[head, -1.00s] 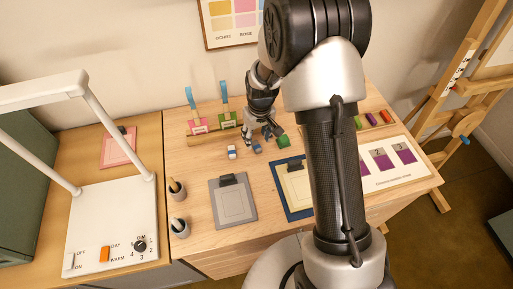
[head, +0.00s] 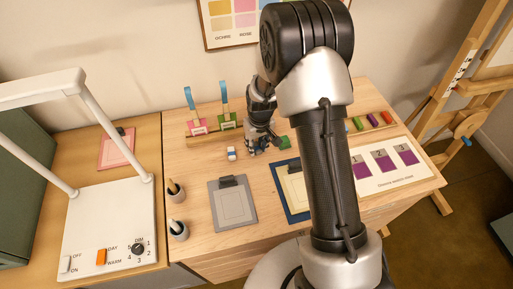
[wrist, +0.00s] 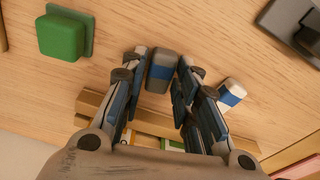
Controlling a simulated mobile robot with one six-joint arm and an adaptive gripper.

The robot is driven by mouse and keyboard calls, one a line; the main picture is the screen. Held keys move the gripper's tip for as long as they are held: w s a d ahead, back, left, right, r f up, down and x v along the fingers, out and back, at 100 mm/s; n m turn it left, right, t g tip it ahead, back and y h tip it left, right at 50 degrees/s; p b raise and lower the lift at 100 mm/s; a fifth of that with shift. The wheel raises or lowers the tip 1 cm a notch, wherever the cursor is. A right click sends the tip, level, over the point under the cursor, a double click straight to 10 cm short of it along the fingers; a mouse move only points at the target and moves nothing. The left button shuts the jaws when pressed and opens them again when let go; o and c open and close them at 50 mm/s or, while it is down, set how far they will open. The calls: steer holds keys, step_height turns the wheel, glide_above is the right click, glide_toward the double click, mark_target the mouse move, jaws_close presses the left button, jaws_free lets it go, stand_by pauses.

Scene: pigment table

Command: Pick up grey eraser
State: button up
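The grey eraser (wrist: 161,72) with a blue band lies on the wooden table. In the wrist view it is between the tips of my gripper (wrist: 163,62). The fingers are apart, one on each side of it, with a small gap visible at the right finger; contact on the left is unclear. In the head view my gripper (head: 257,147) is low at the tabletop and mostly hides the grey eraser.
A white eraser with a blue band (wrist: 230,94) lies just beside the right finger; it also shows in the head view (head: 231,153). A green block (wrist: 62,36) is on the other side.

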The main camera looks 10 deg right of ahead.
mark_target(257, 147)
steer(key=c, duration=0.5)
step_height(257, 147, up, 20)
steer(key=p, duration=0.4)
